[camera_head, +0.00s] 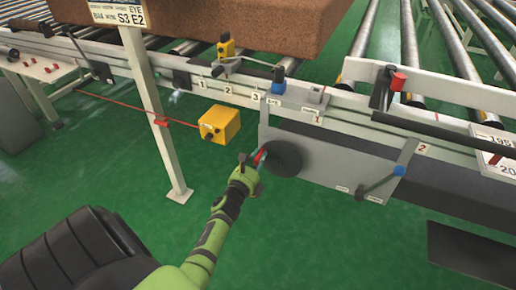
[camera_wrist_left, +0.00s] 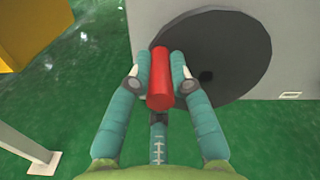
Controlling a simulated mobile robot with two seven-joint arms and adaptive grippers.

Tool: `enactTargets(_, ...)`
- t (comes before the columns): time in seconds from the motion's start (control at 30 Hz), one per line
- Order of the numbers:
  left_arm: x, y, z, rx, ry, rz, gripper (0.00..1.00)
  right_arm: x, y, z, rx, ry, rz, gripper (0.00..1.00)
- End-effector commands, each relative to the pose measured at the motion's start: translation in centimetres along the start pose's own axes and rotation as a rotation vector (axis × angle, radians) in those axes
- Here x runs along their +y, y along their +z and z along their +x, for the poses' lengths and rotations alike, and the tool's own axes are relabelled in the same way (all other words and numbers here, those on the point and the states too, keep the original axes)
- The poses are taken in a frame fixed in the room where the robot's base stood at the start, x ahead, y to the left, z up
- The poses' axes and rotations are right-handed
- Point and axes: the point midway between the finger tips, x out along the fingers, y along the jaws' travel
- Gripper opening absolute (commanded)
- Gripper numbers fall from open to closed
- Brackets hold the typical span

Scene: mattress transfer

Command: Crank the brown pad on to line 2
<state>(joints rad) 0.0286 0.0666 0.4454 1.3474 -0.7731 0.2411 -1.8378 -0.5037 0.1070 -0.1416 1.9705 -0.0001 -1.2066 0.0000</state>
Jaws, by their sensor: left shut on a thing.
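The brown pad (camera_head: 240,25) lies on the roller conveyor at the top of the head view; its far part is cut off. A dark round crank wheel (camera_head: 284,160) is on the grey side panel below the rail, and it also shows in the left wrist view (camera_wrist_left: 228,50). My left gripper (camera_head: 255,160) is shut on the wheel's red handle (camera_wrist_left: 160,80), at the wheel's left side. Its teal fingers (camera_wrist_left: 160,72) lie on both sides of the handle. My right gripper is not in view.
A yellow box (camera_head: 220,124) hangs left of the wheel beside a white post (camera_head: 150,100). A red-knobbed lever (camera_head: 397,82) stands above. Green floor is open below.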

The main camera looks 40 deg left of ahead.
Motion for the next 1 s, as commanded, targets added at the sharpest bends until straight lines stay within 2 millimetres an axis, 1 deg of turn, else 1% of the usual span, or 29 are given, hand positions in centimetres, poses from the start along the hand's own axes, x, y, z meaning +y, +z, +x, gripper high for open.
enactTargets(0.03,0.2,0.6,0.1,-0.009,0.004,0.005,0.0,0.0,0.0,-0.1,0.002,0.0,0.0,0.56)
enactTargets(0.37,0.1,0.7,0.1,-0.011,0.002,0.004,0.0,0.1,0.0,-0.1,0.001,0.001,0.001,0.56)
enactTargets(0.4,0.1,0.7,0.2,-0.012,0.002,0.004,0.33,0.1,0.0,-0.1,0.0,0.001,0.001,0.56)
enactTargets(0.43,0.1,0.7,0.2,-0.011,0.002,0.004,0.45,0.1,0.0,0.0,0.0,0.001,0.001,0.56)
enactTargets(0.8,0.0,0.2,-0.1,-0.004,0.0,0.003,0.45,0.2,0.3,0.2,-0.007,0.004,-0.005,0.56)
enactTargets(0.87,0.0,0.1,-0.6,-0.003,0.0,0.003,0.45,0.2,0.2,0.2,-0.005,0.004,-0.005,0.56)
enactTargets(0.97,0.0,0.1,-2.0,-0.002,0.0,0.004,0.45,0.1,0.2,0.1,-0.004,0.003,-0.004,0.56)
enactTargets(1.0,0.0,0.1,-2.8,-0.002,0.001,0.003,0.45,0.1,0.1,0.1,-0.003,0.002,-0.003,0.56)
